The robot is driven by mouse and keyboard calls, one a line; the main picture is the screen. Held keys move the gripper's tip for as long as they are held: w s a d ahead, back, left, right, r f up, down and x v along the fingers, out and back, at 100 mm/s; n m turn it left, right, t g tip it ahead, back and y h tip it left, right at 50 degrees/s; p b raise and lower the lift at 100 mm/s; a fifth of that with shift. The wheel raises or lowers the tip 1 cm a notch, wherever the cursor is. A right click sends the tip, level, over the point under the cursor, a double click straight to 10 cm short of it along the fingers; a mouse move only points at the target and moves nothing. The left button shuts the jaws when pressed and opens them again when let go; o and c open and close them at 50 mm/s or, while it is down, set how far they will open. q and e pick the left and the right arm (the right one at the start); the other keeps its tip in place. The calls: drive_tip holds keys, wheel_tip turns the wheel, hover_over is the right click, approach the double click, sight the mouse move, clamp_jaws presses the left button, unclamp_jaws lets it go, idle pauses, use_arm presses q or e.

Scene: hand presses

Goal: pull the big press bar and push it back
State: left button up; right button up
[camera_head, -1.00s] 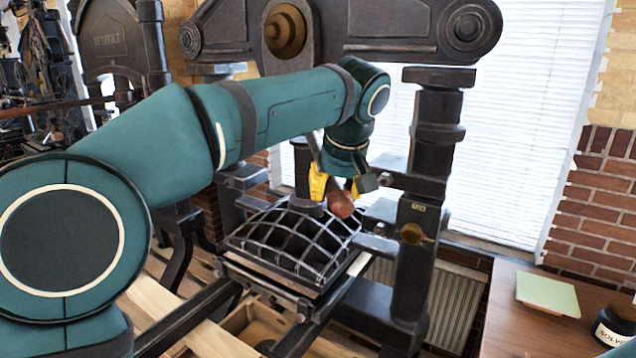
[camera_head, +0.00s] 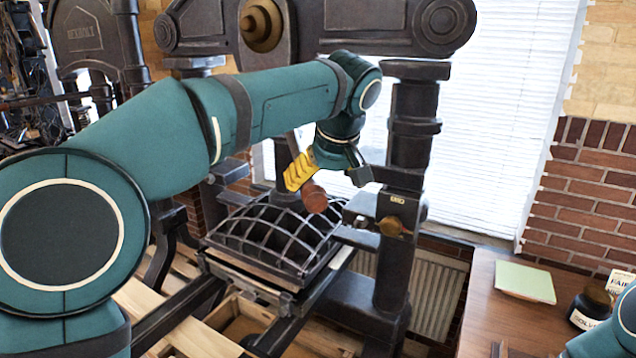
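The big press bar shows as a grey rod (camera_head: 293,146) with a round brown wooden end (camera_head: 314,198), above the press bed in the middle of the head view. My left gripper (camera_head: 322,180) is right at this bar. One yellow striped finger (camera_head: 299,171) lies beside or across the rod just above the wooden end. The other fingertip is hidden, so I cannot tell whether the fingers close on the bar. At the bottom right, part of my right arm (camera_head: 606,328) shows. A small dark piece at the bottom edge may be its gripper; its opening is not visible.
The dark press post (camera_head: 407,150) stands just right of my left gripper. The ribbed press bed (camera_head: 270,238) lies below. A wooden table (camera_head: 480,305) at right carries a green pad (camera_head: 525,281) and a dark jar (camera_head: 588,308).

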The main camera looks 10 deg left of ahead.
use_arm(q)
drive_tip(key=shift+s, duration=0.2)
idle(0.6)
drive_tip(key=v, duration=1.2)
drive_tip(key=shift+a, duration=0.3)
